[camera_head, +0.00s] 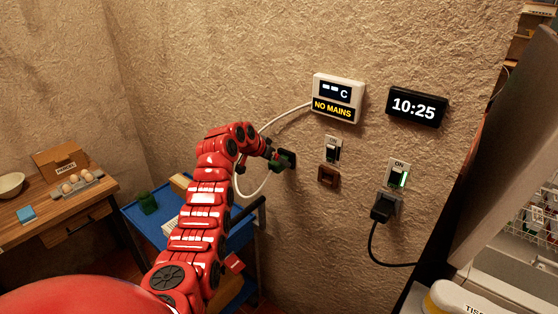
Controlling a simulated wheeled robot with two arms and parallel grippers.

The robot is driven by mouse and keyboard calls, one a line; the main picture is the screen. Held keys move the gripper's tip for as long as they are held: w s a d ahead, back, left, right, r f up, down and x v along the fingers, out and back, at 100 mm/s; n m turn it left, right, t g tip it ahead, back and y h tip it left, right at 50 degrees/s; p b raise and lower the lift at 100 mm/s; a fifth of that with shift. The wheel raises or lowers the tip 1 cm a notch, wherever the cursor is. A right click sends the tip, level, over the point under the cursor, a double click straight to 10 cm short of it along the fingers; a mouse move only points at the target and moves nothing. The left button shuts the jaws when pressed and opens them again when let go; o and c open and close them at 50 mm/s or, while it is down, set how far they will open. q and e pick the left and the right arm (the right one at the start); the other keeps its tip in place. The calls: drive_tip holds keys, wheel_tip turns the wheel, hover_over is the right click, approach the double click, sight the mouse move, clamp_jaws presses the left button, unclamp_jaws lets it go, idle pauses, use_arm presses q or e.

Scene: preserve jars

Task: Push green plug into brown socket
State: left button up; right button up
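The green plug (278,164) is small and partly hidden at the tip of my red arm. A white cable (249,196) loops from a wall panel towards it. My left gripper (274,157) appears shut on the plug, close to a black socket (290,158) on the wall. I cannot tell whether the plug touches that socket. The brown socket (329,177) is on the wall to the right, below a switch, with nothing in it. The gripper is to its left. My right gripper is not in view.
The wall panel (338,98) reads "NO MAINS". A switch (333,150) sits above the brown socket. A black plug (383,207) with a cable fills a socket under a lit "ON" switch (397,174). A blue cart (150,229) with a green object stands below.

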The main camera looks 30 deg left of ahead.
use_arm(q)
drive_tip(key=shift+p+x, duration=0.65)
drive_tip(key=shift+x, duration=0.35)
drive_tip(key=shift+w+f, duration=0.3)
drive_tip(key=shift+w, duration=0.1)
drive_tip(key=shift+c, duration=0.3)
drive_tip(key=c, duration=1.4)
